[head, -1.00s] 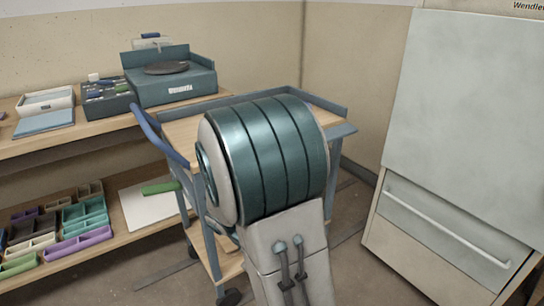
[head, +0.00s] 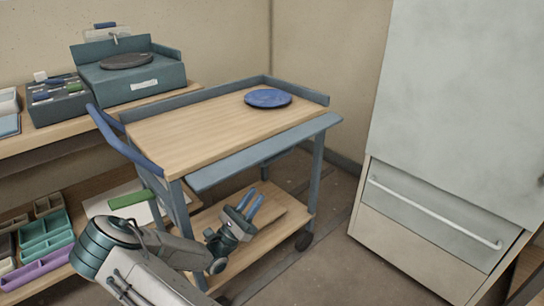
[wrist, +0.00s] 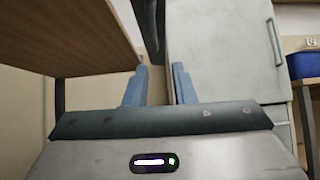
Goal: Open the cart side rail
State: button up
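The cart (head: 185,135) has a wooden top with upright blue-grey rails on its back and right sides. Its near side rail (head: 265,153) is a long blue-grey panel that leans outward from the top's edge, not upright. My gripper (head: 249,203) is below this rail, in front of the lower shelf, with its blue fingers pointing up and apart. It touches nothing that I can see. The wrist view shows the two fingers (wrist: 159,87) apart with nothing between them. A brown wooden board (wrist: 65,35) fills that view's upper left.
A blue plate (head: 268,98) lies on the cart top near the back right. The blue push handle (head: 125,142) is at the left end. A pale cabinet (head: 450,110) with a drawer handle stands right. A shelf with coloured trays (head: 45,235) is at left. Floor between cart and cabinet is clear.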

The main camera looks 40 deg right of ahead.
aim_at(277, 157)
jog(key=shift+n+t, duration=0.5)
jog(key=shift+t, duration=0.2)
jog(key=b+x, duration=0.1)
jog(key=x, duration=0.3)
jog(key=b+x, duration=0.1)
jog(key=x, duration=0.4)
jog(key=b+x, duration=0.1)
jog(key=x, duration=0.3)
jog(key=shift+w+r, duration=0.35)
jog(key=shift+w, duration=0.05)
grip_shut()
